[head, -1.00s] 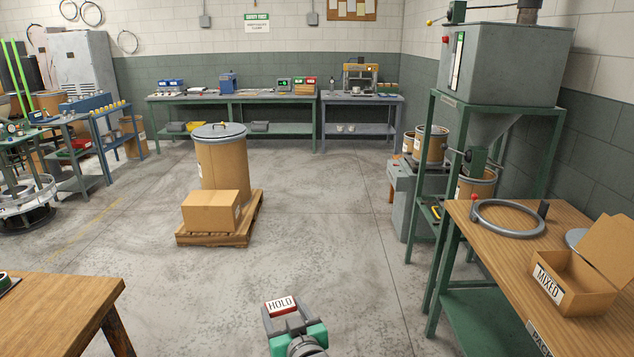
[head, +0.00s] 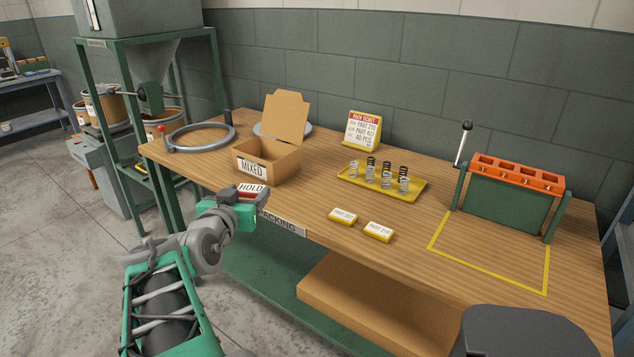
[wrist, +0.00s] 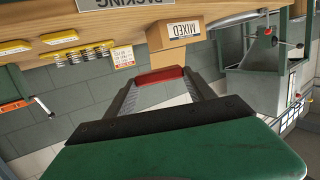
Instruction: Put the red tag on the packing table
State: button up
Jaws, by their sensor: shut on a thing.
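The red tag (head: 252,188) has a white label reading HOLD. My gripper (head: 250,195) is shut on it, with the tag between the fingertips. In the head view the tag shows in front of the table's front edge, below the MIXED box; its exact height over the edge is hard to tell. In the wrist view the red edge of the tag (wrist: 159,76) spans between the two fingers. The packing table (head: 320,215) has a wooden top and a PACKING label on its front edge.
An open cardboard box marked MIXED (head: 268,158) stands near the table's left part. A yellow tray (head: 412,192) holds several springs. Two yellow labelled tags (head: 343,216) lie near the front edge. An orange rack (head: 515,175) stands right, behind a yellow-outlined area (head: 490,254). Bare wood lies between.

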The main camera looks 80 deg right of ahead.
jog(key=s+d+m+g+b, duration=0.2)
jog(key=s+m+g, duration=0.3)
jog(key=s, duration=0.8)
jog(key=g, duration=0.1)
send_over(307, 210)
jog(key=shift+n+y, duration=0.3)
jog(key=shift+y, duration=0.1)
jog(key=f, duration=0.8)
jog(key=shift+s+a+f+b, duration=0.1)
jog(key=shift+a+f+b, duration=0.05)
jog(key=shift+a+b, duration=0.15)
jog(key=shift+d+f, duration=0.2)
jog(key=shift+f, duration=0.1)
jog(key=shift+d+f+b, duration=0.1)
jog(key=shift+f+b, duration=0.3)
jog(key=shift+f, duration=1.3)
jog(key=o, duration=1.4)
jog(key=shift+c, duration=0.2)
